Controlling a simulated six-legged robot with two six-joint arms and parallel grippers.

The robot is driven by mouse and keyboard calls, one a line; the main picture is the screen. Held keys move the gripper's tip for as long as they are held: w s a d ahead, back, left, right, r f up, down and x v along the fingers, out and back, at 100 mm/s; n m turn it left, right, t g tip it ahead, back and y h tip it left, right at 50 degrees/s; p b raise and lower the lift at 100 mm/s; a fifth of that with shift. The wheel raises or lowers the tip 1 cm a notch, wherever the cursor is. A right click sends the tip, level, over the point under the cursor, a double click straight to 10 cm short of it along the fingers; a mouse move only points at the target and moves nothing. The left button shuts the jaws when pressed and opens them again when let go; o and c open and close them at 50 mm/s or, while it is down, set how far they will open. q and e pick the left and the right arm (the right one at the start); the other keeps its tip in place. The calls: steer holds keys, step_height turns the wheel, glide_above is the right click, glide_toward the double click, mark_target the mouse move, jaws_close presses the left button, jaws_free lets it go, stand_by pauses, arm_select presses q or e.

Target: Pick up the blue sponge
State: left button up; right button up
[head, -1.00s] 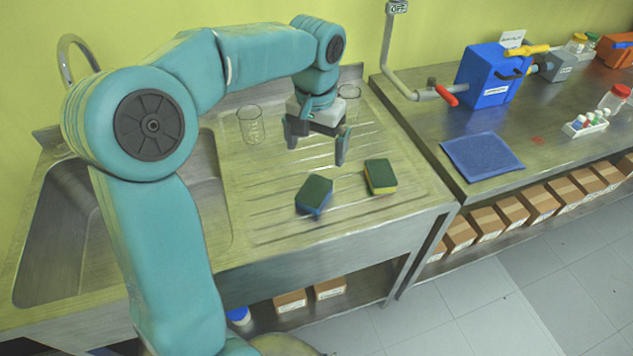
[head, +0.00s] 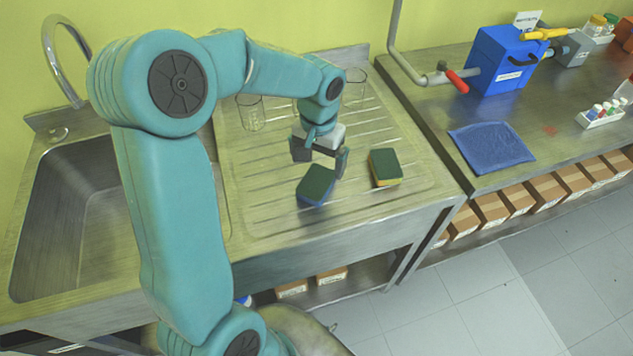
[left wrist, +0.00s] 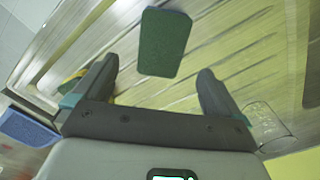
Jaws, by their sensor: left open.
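The blue sponge (head: 315,186) has a dark green top and lies on the ridged steel drainboard in the head view. In the left wrist view a green-topped sponge (left wrist: 164,43) lies ahead, between the lines of the two fingers. My left gripper (head: 320,165) is open and empty, just behind and above the blue sponge in the head view. It also shows in the left wrist view (left wrist: 157,82). A yellow sponge (head: 385,168) with a green top lies to the right of the blue one. My right gripper is not in view.
A sink basin (head: 90,220) lies left of the drainboard (head: 270,215). Glass beakers stand behind my gripper, one at the left (head: 250,113) and one at the right (head: 356,84). A blue cloth (head: 492,146) and a blue device (head: 503,62) are on the right bench.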

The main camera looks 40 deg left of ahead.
mark_target(316, 181)
arm_select(q)
steer(key=shift+a+f, duration=0.1)
steer(key=shift+f, duration=0.2)
steer(key=f, duration=0.3)
steer(key=f+p, duration=0.1)
steer(key=shift+s+d+f, duration=0.2)
steer(key=shift+s+f, duration=0.1)
steer(key=shift+s, duration=0.05)
steer(key=shift+w+a+f, duration=0.1)
steer(key=shift+f, duration=0.2)
steer(key=c, duration=1.2)
step_height(316, 181, up, 20)
steer(key=shift+r, duration=0.1)
